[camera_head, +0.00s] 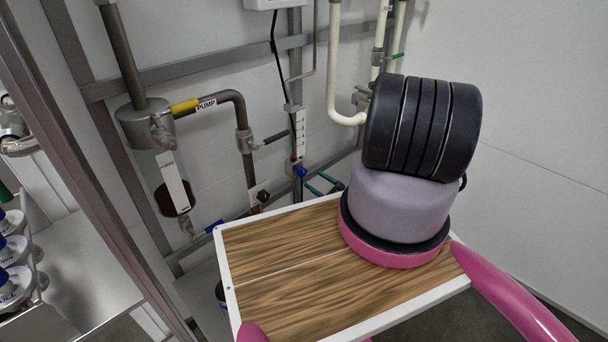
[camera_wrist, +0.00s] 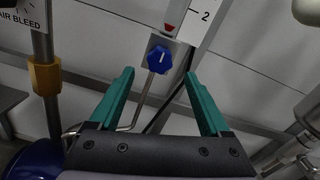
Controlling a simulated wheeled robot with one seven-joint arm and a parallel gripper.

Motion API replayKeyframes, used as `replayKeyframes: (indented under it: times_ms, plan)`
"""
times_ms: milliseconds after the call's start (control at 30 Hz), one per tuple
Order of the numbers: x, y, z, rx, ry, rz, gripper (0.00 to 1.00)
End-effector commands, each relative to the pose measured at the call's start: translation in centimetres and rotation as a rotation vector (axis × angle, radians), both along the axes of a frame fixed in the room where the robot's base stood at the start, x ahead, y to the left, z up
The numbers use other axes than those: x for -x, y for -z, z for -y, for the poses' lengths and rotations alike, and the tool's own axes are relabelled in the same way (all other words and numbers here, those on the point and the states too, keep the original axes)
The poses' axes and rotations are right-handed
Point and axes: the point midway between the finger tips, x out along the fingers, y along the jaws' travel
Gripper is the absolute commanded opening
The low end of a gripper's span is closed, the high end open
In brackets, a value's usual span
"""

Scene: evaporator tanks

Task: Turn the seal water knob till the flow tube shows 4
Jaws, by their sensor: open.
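A blue lobed knob (camera_wrist: 158,58) with a white pointer line, pointing roughly up, sits below a flow tube in the wrist view. The flow tube's scale (camera_wrist: 205,14) shows a 2, and a red piece (camera_wrist: 169,27) is near its bottom; the rest is cut off. In the head view the knob (camera_head: 301,171) is under the narrow white scale (camera_head: 300,132). My gripper (camera_wrist: 158,83) is open and empty, its green fingers spread left and right, short of the knob. It also shows in the head view (camera_head: 322,183), partly hidden by my arm. No seal water label is readable.
A black knob (camera_head: 263,196) is on the pump pipe, left of the blue one. A PUMP pipe (camera_head: 215,100) and cream pipes (camera_head: 336,70) run along the wall. In the wrist view an AIR BLEED plate (camera_wrist: 18,15) and brass fitting (camera_wrist: 45,77) stand left.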

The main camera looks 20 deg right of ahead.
Motion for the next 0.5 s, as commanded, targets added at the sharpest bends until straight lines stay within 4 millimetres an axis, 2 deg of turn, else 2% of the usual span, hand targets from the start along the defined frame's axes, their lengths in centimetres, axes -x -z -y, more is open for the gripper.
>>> replayKeyframes:
  times_ms: [200,333,500]
  plan:
    - [-3.9,-0.1,-1.7,0.001,-0.004,0.003,0.81]
    - [-5.4,-0.1,-2.3,0.0,-0.003,0.001,0.81]
    - [-6.4,-0.1,-2.7,0.0,-0.002,0.0,0.81]
